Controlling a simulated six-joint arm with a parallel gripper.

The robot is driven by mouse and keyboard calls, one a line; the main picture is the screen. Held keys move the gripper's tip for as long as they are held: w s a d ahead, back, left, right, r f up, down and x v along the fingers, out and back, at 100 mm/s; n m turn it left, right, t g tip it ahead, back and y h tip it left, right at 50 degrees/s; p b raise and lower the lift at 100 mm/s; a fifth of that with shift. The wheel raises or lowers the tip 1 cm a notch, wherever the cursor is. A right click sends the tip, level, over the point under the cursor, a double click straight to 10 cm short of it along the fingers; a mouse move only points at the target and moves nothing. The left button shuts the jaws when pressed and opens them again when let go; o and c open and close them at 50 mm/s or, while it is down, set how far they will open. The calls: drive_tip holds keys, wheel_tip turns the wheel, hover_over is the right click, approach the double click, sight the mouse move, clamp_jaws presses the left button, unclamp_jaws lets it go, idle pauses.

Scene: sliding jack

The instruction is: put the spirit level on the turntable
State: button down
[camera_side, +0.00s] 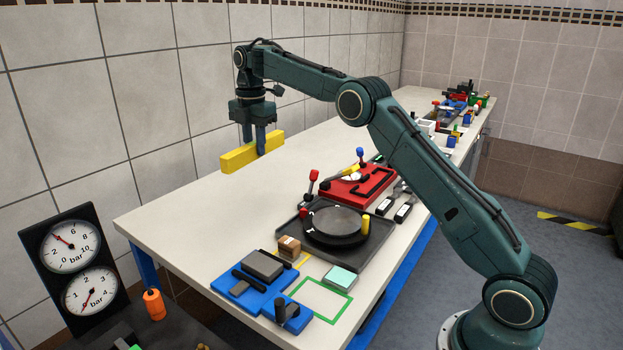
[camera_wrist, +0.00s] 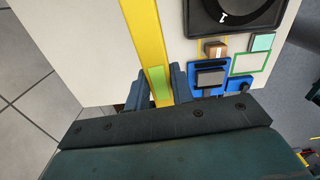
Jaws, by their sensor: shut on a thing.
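The spirit level is a long yellow bar (camera_side: 238,157) with a green vial (camera_wrist: 160,92) in the wrist view. My gripper (camera_side: 254,148) is shut on it near its middle and holds it above the table's far left part, close to the tiled wall. The turntable is a round black disc (camera_side: 337,222) on a dark square tray, with a yellow peg and a red peg at its rim. Its edge also shows at the top of the wrist view (camera_wrist: 262,16). The held level is to the left of and above the turntable, apart from it.
A blue fixture (camera_side: 262,285), a small brown box (camera_side: 289,247), a teal block (camera_side: 341,278) and a green outline lie in front of the turntable. A red device (camera_side: 357,186) with levers stands behind it. The table's left part (camera_side: 180,220) is clear.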

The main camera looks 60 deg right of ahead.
drive_tip(key=s+d+r, duration=0.1)
drive_tip(key=s+d, duration=0.2)
drive_tip(key=s, duration=0.3)
drive_tip(key=s+d+r, duration=0.1)
drive_tip(key=s+d, duration=0.1)
drive_tip(key=s, duration=0.4)
drive_tip(key=s+d+r+m, duration=0.1)
drive_tip(key=s+d+r, duration=0.1)
drive_tip(key=s, duration=0.5)
drive_tip(key=shift+d, duration=0.8)
hover_over(337, 220)
wheel_tip(337, 220, down, 16)
drive_tip(key=shift+r, duration=0.25)
drive_tip(key=shift+f, duration=0.1)
drive_tip(key=shift+f, duration=2.05)
drive_tip(key=shift+f, duration=0.2)
drive_tip(key=c, duration=1.2)
unclamp_jaws()
